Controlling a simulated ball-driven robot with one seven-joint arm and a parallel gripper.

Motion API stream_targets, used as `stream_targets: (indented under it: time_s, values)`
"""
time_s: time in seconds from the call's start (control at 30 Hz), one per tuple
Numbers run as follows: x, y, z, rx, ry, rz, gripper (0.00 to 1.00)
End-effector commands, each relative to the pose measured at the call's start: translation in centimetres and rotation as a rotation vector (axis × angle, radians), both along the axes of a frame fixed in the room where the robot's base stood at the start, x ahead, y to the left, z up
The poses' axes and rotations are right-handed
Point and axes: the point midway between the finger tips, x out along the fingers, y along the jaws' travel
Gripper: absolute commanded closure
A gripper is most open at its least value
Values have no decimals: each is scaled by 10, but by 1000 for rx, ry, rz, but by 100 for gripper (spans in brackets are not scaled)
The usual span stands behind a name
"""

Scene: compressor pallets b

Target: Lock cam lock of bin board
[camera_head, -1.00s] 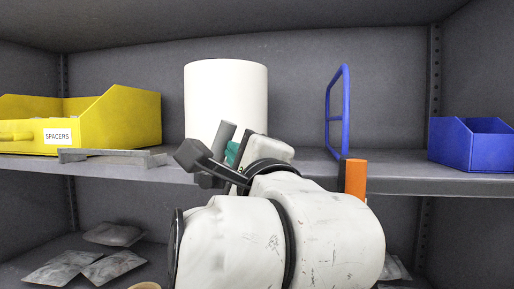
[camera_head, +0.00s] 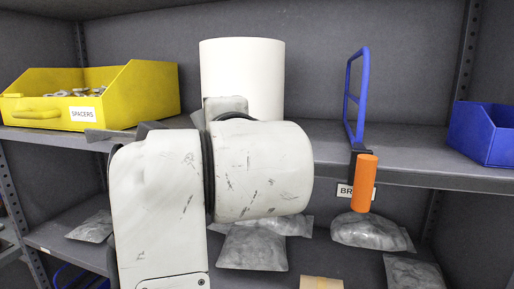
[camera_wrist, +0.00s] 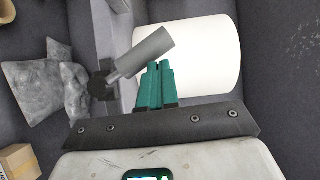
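In the wrist view a thick grey lever grip (camera_wrist: 148,52) sits on a thin stem running to a round black hub (camera_wrist: 98,86) at the shelf edge. I take this to be the cam lock. The lever slants up to the right. My gripper (camera_wrist: 160,66) has its two teal fingers together with nothing between them. The fingertips are right beside the grip; I cannot tell if they touch.
A large white cylinder (camera_head: 241,75) stands behind my arm. The yellow spacers bin (camera_head: 140,95) is left, a blue bin (camera_head: 480,135) right. A blue frame (camera_head: 361,95) with an orange handle (camera_head: 364,183) juts from the shelf edge. Grey bags (camera_head: 252,248) lie below.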

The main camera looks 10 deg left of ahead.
Motion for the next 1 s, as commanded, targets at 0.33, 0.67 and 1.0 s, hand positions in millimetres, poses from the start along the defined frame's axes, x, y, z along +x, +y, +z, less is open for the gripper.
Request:
stream_targets:
  time_s: [0.33, 0.67, 1.0]
  values:
    - [0, 8, 1, 2, -1, 1, 100]
    - [0, 10, 0, 2, -1, 5, 100]
    - [4, 7, 6, 1, 0, 5, 100]
